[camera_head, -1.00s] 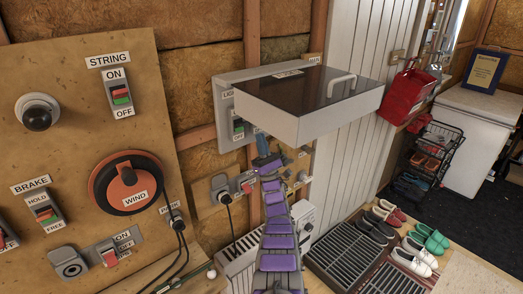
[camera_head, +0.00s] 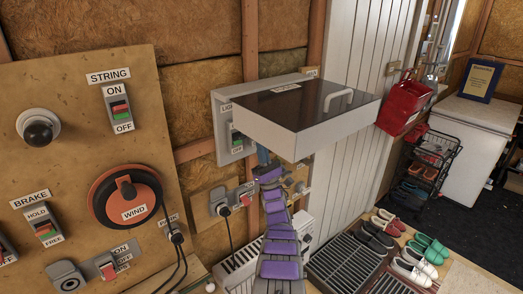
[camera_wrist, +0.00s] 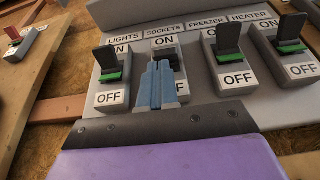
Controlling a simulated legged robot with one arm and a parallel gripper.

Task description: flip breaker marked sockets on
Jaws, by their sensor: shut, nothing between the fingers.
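The sockets breaker (camera_wrist: 172,56) is in the wrist view, second from the left in the row, under its SOCKETS label (camera_wrist: 165,31) and an ON mark. My gripper (camera_wrist: 158,68), with blue fingers, is shut and empty. It is in front of this breaker and hides its lower part and OFF mark. I cannot tell whether the fingertips touch the lever. In the head view, my gripper (camera_head: 262,156) is below the raised lid of the breaker box (camera_head: 225,130), which hides most of the breakers.
The lights (camera_wrist: 110,66), freezer (camera_wrist: 229,50) and heater (camera_wrist: 294,36) breakers flank the sockets one. The raised lid (camera_head: 310,105) overhangs my gripper. A board with string, brake and wind controls (camera_head: 85,140) stands at left. Shoes and floor grates are at lower right.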

